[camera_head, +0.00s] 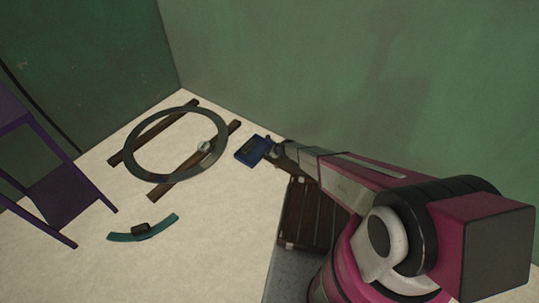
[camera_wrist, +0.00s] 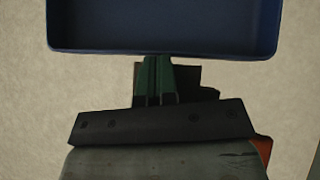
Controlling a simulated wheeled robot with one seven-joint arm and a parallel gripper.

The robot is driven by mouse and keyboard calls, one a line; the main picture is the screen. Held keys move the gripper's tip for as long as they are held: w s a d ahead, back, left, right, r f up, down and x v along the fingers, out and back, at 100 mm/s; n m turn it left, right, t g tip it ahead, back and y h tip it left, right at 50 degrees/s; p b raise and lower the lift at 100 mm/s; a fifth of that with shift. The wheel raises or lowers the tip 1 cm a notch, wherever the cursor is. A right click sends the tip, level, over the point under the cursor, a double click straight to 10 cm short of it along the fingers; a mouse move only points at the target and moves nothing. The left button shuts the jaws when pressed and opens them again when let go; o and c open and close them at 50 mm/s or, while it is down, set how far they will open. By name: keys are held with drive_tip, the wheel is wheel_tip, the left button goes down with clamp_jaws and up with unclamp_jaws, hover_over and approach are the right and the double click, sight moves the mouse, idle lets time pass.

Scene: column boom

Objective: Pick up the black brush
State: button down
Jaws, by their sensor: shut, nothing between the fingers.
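I cannot identify the black brush for certain. A small black block (camera_head: 140,229) rests on a curved teal piece (camera_head: 163,225) on the floor at the lower left of the head view. My gripper (camera_head: 271,149) is far from it, at the right edge of a blue tray (camera_head: 242,154). In the wrist view my gripper's green fingers (camera_wrist: 158,66) are together and empty, just below the near rim of the blue tray (camera_wrist: 160,50). A dark shape (camera_wrist: 207,78) shows beside and behind the fingers; I cannot tell if it is an object or shadow.
A large grey ring (camera_head: 130,159) lies on two dark wooden bars (camera_head: 170,182), with a small pale object (camera_head: 205,147) on it. A purple shelf frame (camera_head: 62,200) stands at the left. A brown slatted crate (camera_head: 304,215) is under my arm. Green walls close off the back.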

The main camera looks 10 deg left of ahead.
sight(263, 151)
drive_tip(key=a, duration=0.2)
drive_tip(key=w+a, duration=0.1)
drive_tip(key=a, duration=0.1)
idle(0.3)
